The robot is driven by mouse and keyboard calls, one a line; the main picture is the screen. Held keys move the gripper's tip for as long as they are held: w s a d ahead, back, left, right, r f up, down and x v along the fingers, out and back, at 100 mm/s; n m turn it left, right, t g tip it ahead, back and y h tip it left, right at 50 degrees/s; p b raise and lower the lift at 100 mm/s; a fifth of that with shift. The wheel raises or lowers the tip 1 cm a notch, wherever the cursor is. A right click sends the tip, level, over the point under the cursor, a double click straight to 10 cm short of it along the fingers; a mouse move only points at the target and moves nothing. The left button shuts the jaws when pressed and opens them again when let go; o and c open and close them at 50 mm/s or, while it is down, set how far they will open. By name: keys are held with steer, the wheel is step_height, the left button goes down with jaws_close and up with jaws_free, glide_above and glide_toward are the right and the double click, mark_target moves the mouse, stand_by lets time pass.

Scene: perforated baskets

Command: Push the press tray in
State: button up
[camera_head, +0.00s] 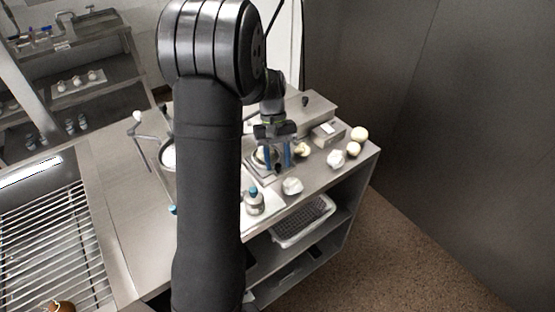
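My gripper (277,163) points down over the work table, its two blue fingers apart with a gap between them. Below and beside the left finger is a square grey metal plate or tray (258,173) with a round pale item on it, partly covered by the fingers. I cannot tell whether the fingers touch it, or whether it is the press tray. A metal frame with a lever and a white knob (137,116) stands to the left, partly hidden by my arm.
Pale round balls (359,134) and a small box (325,131) stand to the right. A white lump (292,186) and a blue-topped container (254,201) are in front. A perforated basket (304,222) sits on the lower shelf. The table (121,213) is clear at left.

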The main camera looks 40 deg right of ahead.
steer(key=shift+f, duration=0.15)
steer(key=shift+c, duration=0.5)
jaws_close()
steer(key=shift+w, duration=2.35)
steer(key=shift+o, duration=0.5)
jaws_free()
steer(key=v, duration=1.7)
steer(key=shift+w, duration=0.15)
